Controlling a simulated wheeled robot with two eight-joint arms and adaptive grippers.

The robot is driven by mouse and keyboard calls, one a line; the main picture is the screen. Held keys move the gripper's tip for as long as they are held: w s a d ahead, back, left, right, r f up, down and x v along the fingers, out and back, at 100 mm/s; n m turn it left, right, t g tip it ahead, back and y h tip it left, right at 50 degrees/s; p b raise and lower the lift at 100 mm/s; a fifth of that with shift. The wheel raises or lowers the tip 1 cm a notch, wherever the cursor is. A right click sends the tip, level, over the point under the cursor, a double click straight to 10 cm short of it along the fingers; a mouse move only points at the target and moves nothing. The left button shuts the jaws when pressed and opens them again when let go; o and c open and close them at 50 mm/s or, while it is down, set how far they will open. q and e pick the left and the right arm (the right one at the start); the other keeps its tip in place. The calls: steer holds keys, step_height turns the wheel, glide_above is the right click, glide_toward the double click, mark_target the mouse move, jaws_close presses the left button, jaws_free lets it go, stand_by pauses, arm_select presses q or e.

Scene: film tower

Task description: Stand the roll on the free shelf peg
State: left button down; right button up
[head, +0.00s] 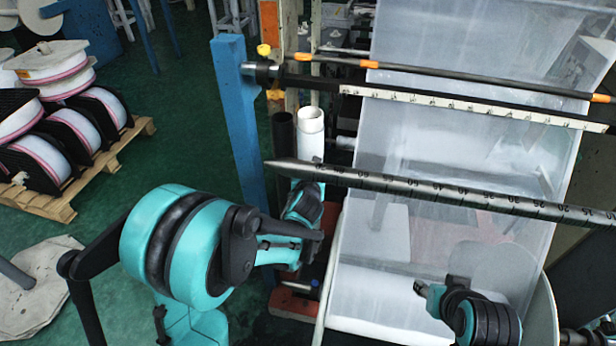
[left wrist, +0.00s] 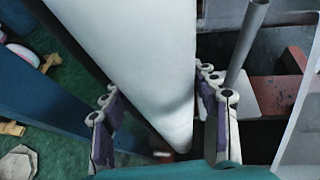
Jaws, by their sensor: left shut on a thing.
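The white roll (head: 310,148) is a pale, upright tube with an open top in the head view. In the left wrist view the white roll (left wrist: 135,45) runs down between the fingers, slightly tilted in the picture. My left gripper (head: 303,203), also in the left wrist view (left wrist: 160,95), is shut on this roll near its lower part. A thin grey upright rod (left wrist: 245,50), possibly a peg, stands right of the roll, apart from it. The roll's lower end is near a dark gap; whether it touches anything is unclear. My right gripper (head: 430,296) is at lower right, its jaws too small to read.
A black tube (head: 283,145) stands just left of the roll. A blue post (head: 240,125) is close on the left. A marked steel bar (head: 440,190) crosses before translucent film (head: 400,130). Red base parts (left wrist: 270,95) lie low right. A pallet with reels (head: 60,200) stands at left.

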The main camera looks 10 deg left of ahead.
arm_select(q)
steer(key=w+d, duration=0.1)
steer(key=w, duration=0.5)
steer(key=shift+w+d+f, duration=0.2)
steer(key=shift+w, duration=0.2)
stand_by(0.3)
steer(key=shift+f, duration=0.2)
step_height(320, 180, down, 6)
steer(key=b, duration=0.3)
stand_by(1.6)
steer(key=shift+c, duration=0.6)
jaws_free()
steer(key=shift+f, duration=0.1)
steer(key=shift+s, duration=0.1)
